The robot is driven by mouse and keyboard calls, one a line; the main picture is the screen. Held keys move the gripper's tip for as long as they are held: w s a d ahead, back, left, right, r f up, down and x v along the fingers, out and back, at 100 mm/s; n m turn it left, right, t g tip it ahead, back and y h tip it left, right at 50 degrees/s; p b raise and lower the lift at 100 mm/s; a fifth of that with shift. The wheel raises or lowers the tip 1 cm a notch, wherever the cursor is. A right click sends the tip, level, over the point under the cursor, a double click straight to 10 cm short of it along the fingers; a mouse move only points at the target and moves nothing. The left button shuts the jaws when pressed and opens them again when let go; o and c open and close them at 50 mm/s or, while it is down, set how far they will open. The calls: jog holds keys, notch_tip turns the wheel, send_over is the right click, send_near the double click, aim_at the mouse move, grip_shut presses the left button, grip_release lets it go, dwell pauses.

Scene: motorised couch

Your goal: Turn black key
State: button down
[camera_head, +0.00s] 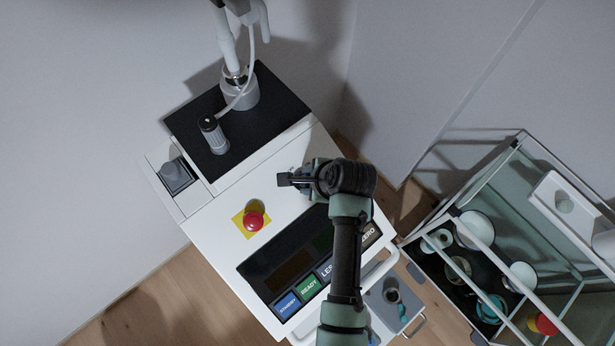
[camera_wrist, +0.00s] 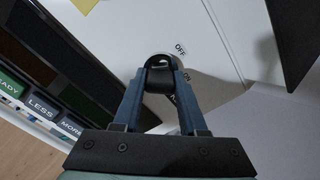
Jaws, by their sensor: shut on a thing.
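The black key (camera_wrist: 159,80) sits in the white top of the machine, in the middle of the wrist view. "OFF" and "ON" labels are printed to the right of it. My gripper (camera_wrist: 158,74) is shut on the key, with a finger on each side of it. In the head view my gripper (camera_head: 291,181) is low over the white panel, right of the red button. The key is hidden behind my gripper there, and its exact angle is hard to tell.
A red emergency button (camera_head: 253,218) on a yellow plate stands left of my gripper. A dark display panel (camera_head: 290,268) with coloured buttons lies in front. A black mat (camera_head: 270,105) holds a grey cylinder (camera_head: 213,135). A glass-shelved trolley (camera_head: 447,168) stands at the right.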

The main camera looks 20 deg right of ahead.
jog(key=shift+s+f, duration=0.1)
jog(key=shift+f, duration=0.05)
jog(key=shift+m, duration=1.4)
jog(key=shift+a+m, duration=0.1)
jog(key=shift+m, duration=0.4)
jog(key=shift+c, duration=1.9)
grip_release()
jog(key=shift+r, duration=0.2)
jog(key=shift+r, duration=0.2)
jog(key=b+v, duration=0.3)
jog(key=v, duration=0.9)
jog(key=shift+r, duration=0.15)
